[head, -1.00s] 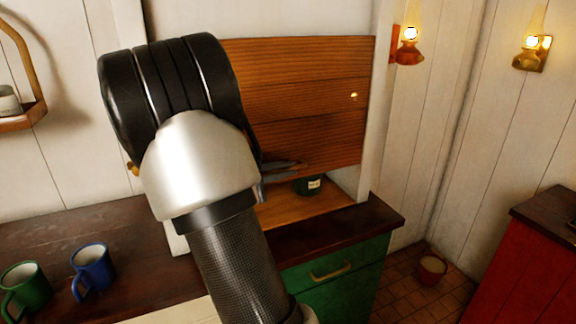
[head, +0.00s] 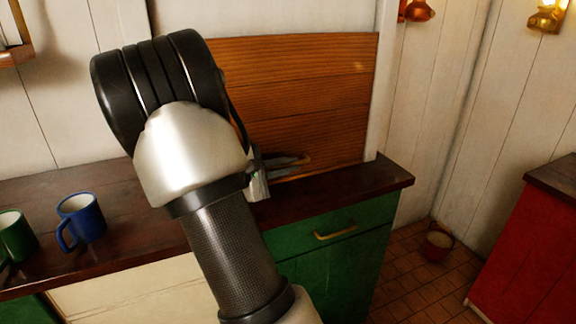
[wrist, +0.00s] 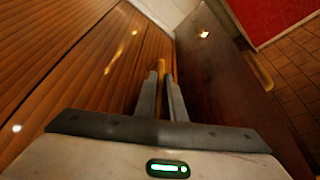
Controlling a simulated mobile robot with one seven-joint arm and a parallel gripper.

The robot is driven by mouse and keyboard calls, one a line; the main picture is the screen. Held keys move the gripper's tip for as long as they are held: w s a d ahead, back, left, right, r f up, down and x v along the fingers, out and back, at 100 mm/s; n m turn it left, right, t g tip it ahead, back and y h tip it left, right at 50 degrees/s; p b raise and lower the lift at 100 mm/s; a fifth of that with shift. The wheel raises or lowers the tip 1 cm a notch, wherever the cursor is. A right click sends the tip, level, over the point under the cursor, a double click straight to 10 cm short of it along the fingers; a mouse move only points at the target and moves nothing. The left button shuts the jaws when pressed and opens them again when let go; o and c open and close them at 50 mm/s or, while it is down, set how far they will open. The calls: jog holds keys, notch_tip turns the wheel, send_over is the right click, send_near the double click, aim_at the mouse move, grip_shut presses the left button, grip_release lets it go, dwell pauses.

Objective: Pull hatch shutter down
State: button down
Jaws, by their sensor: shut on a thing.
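The hatch shutter (head: 310,95) is a brown wooden slatted panel in the white wall. It is down, with its lower edge at or very close to the dark counter; I cannot tell if it touches. It also fills the left of the wrist view (wrist: 60,50). My gripper (head: 300,161) is at the shutter's lower edge, low over the counter. In the wrist view its fingers (wrist: 161,85) are closed around a brass-coloured handle (wrist: 161,72). My arm hides the shutter's left side in the head view.
The dark counter (head: 345,188) runs below the shutter, above a green drawer (head: 325,245). A blue mug (head: 82,218) and a green mug (head: 17,235) stand at left. A red cabinet (head: 530,250) is at right, with a small bucket (head: 437,243) on the tiled floor.

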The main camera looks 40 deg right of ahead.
jog(key=shift+s+a+f, duration=0.1)
jog(key=shift+f, duration=0.25)
jog(key=c, duration=2.1)
grip_release()
jog(key=shift+r, duration=0.1)
jog(key=shift+a, duration=0.2)
jog(key=p+v, duration=0.3)
jog(key=v, duration=1.4)
jog(key=shift+r, duration=0.1)
